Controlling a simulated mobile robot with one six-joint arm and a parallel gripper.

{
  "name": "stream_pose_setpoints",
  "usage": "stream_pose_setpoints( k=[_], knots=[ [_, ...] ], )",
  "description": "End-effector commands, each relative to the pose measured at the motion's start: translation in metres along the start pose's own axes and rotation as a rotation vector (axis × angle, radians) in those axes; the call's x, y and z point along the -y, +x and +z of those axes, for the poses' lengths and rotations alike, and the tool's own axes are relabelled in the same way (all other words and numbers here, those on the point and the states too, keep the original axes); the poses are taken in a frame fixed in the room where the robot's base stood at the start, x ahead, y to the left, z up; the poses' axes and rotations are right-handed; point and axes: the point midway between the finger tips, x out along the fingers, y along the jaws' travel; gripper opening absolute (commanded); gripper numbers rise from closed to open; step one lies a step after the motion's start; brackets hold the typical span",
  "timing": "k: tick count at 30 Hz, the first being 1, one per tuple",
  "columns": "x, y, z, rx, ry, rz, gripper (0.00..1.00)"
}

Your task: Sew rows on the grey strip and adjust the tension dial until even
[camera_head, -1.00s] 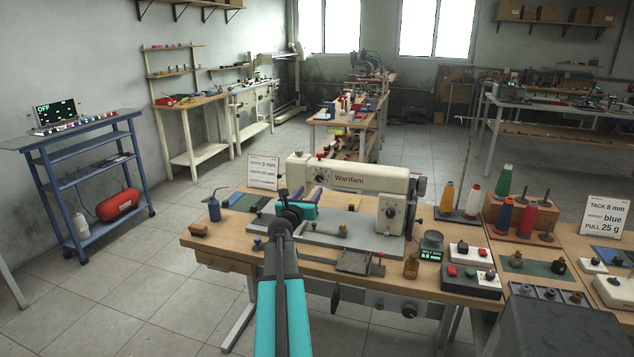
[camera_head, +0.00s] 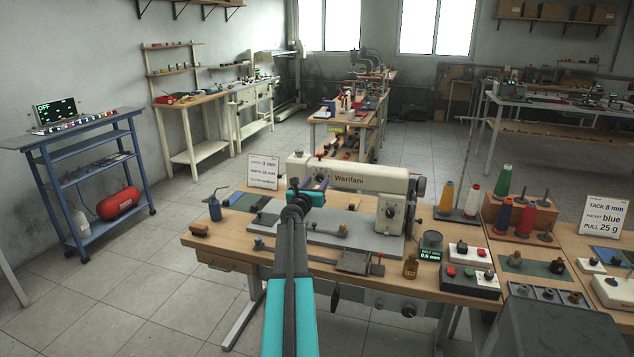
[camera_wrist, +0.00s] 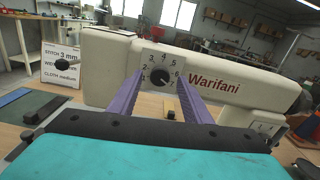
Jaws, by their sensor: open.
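The white Warifani sewing machine (camera_head: 365,181) stands on a wooden table. In the wrist view its round black dial (camera_wrist: 161,77) has a numbered scale around it on the machine's front face. My gripper (camera_wrist: 159,80) is open, its purple fingers to the left and right of the dial. Whether they touch the dial I cannot tell. In the head view my gripper (camera_head: 316,181) is at the machine's left end and hides the dial. Flat cloth strips, one blue (camera_wrist: 14,96) and one dark greenish (camera_wrist: 27,108), lie left of the machine; I cannot make out which strip is grey.
A sign (camera_head: 263,171) reading 3 mm stands behind the machine's left end. A blue oil can (camera_head: 214,208) and a brown block (camera_head: 200,230) are on the table's left. Thread spools (camera_head: 503,181), a brown bottle (camera_head: 410,266) and a button box (camera_head: 470,276) are on the right.

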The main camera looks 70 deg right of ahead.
Motion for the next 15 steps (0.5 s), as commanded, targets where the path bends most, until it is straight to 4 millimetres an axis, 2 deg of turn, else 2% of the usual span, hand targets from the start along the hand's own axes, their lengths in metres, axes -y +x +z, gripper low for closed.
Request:
stream_pose_setpoints(
  k=[6, 15],
  knots=[
    [0.0, 0.013, 0.0, 0.0, -0.001, -0.001, 0.45],
    [0.0, 0.015, 0.0, 0.0, -0.001, -0.001, 0.45]
  ],
)
